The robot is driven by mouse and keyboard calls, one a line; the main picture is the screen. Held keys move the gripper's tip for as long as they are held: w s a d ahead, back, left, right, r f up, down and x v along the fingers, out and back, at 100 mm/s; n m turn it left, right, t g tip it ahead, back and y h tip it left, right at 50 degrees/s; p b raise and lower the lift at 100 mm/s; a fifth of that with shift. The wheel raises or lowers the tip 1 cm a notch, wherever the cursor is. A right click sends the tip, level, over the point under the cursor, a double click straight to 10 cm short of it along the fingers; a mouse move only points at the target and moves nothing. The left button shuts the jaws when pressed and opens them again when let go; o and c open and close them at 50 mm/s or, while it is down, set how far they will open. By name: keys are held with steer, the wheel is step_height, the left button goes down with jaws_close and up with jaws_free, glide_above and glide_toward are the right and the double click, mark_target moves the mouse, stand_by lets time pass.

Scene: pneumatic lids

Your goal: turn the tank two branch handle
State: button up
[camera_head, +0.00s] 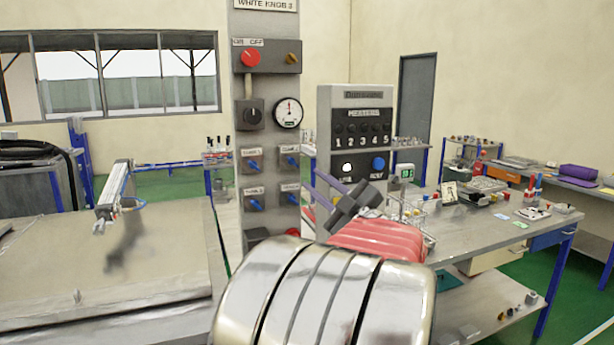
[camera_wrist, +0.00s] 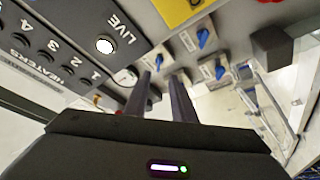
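Several blue handles sit on small grey plates on the grey control column. In the head view they form two rows: upper left (camera_head: 254,165), upper right (camera_head: 290,162), lower left (camera_head: 255,204) and lower right (camera_head: 293,198). Their labels are too small to read, so I cannot tell which is the tank two branch handle. My gripper (camera_head: 310,180) is just right of the lower right handle in the head view. In the wrist view my gripper (camera_wrist: 160,78) has its two dark fingers apart, with nothing between them. A blue handle (camera_wrist: 159,62) shows just beyond the gap.
The heaters panel (camera_head: 362,130) stands close behind my gripper, with a white light and blue knob. A red knob (camera_head: 250,58) and a gauge (camera_head: 288,113) are higher on the column. A workbench (camera_head: 500,235) is at right, a grey table (camera_head: 150,275) at left.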

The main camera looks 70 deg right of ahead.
steer(key=v, duration=0.5)
steer(key=shift+w, duration=0.1)
stand_by(0.6)
